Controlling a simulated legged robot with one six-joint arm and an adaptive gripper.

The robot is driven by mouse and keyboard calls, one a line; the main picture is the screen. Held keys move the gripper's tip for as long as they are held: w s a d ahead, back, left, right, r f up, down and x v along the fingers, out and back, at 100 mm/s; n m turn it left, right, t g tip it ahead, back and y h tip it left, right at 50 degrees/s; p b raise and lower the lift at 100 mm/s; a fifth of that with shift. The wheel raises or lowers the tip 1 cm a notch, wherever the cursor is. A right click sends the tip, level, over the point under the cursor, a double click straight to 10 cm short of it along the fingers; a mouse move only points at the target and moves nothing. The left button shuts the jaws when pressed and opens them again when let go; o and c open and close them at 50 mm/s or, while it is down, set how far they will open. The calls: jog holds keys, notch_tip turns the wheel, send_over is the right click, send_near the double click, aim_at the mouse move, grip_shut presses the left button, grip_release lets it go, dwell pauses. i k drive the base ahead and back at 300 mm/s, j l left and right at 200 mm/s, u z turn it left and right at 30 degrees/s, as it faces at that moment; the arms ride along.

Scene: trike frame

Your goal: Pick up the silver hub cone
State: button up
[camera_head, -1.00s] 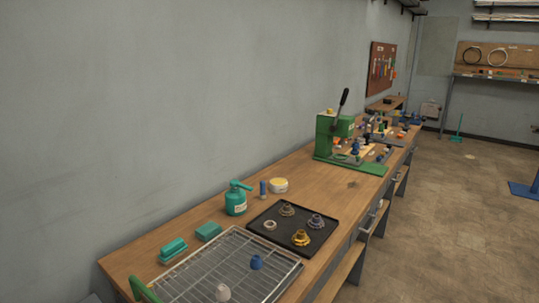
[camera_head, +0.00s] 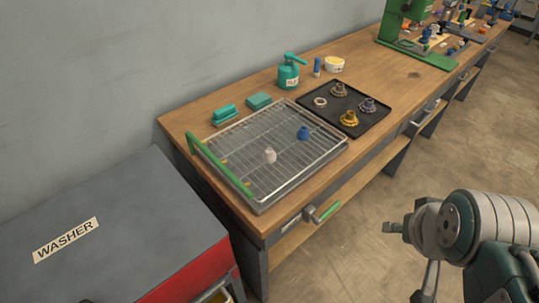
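A black tray (camera_head: 333,120) on the wooden bench holds several small hub parts. A dull grey-brown cone (camera_head: 340,89) stands at its back, a darker silver-grey cone (camera_head: 368,105) at its right and a gold cone (camera_head: 349,118) at its front. A pale ring (camera_head: 320,102) lies at its left. At this size I cannot tell for certain which cone is the silver one. My gripper (camera_head: 402,262) is at the lower right, over the floor and well apart from the tray. Its fingers look spread, with nothing seen between them.
A wire rack (camera_head: 233,150) with a green handle holds a white piece (camera_head: 269,155) and a blue piece (camera_head: 303,133). A teal can (camera_head: 288,74) and a white tub (camera_head: 334,64) stand behind the tray. A green press (camera_head: 420,45) is farther back. A grey washer (camera_head: 120,235) is at left.

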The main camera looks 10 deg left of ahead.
aim_at(268, 156)
jog(key=l+u, duration=0.4)
jog(key=l, duration=0.5)
jog(key=i+l+u, duration=0.45)
jog(key=l, duration=0.2)
jog(key=i+l+u, duration=0.1)
jog(key=i+u, duration=0.4)
jog(key=i, duration=0.2)
